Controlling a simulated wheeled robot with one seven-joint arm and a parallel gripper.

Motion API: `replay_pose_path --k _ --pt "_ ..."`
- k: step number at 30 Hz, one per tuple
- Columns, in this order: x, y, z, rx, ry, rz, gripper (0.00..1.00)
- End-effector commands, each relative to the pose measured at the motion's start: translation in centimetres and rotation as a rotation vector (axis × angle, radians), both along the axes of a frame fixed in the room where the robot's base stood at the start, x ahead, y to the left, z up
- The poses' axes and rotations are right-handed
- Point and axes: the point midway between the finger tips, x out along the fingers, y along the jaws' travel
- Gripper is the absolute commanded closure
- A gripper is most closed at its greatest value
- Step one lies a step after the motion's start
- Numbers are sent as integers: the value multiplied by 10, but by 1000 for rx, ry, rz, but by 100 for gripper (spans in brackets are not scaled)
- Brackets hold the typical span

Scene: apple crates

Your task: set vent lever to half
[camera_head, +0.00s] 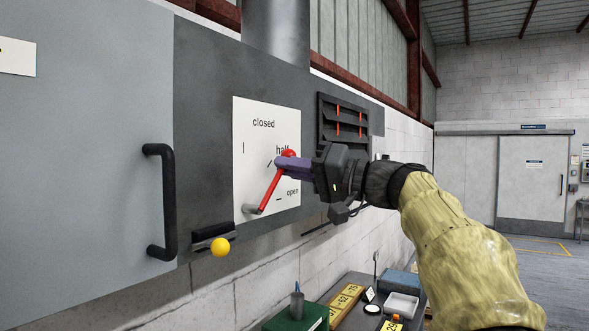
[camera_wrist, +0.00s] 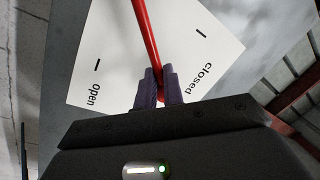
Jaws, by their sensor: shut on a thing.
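The red vent lever (camera_head: 268,193) is fixed to a white label plate (camera_head: 251,172) marked "closed", "half" and "open". It slants up and right from its pivot to a red knob, standing in front of the plate between the closed and open marks. In the head view its arm appears close to the half mark, though the angle makes exact alignment hard to tell. My gripper (camera_head: 287,164), with purple fingers, is shut on the lever near its knob. In the wrist view the red lever (camera_wrist: 145,30) runs down between the fingertips (camera_wrist: 160,84); the half mark is not visible there.
A black door handle (camera_head: 167,203) and a yellow ball knob (camera_head: 220,247) are left of the lever. A louvred vent (camera_head: 342,125) with red strips is behind my gripper. Below stands a bench with a green box (camera_head: 296,318) and a white tray (camera_head: 401,305).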

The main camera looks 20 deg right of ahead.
Motion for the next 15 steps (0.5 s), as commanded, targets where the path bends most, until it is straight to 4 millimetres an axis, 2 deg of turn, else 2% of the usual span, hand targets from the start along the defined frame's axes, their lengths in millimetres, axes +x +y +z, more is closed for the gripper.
replay_pose_path --k 1,5,6,9,15 --pt "0 -2 5 8 -8 -9 100" --pt "0 -2 5 8 -9 -9 100" --pt "0 -2 5 8 -9 -9 87" --pt "0 -3 5 7 -8 -10 67" --pt "0 -2 3 4 -5 -7 65"
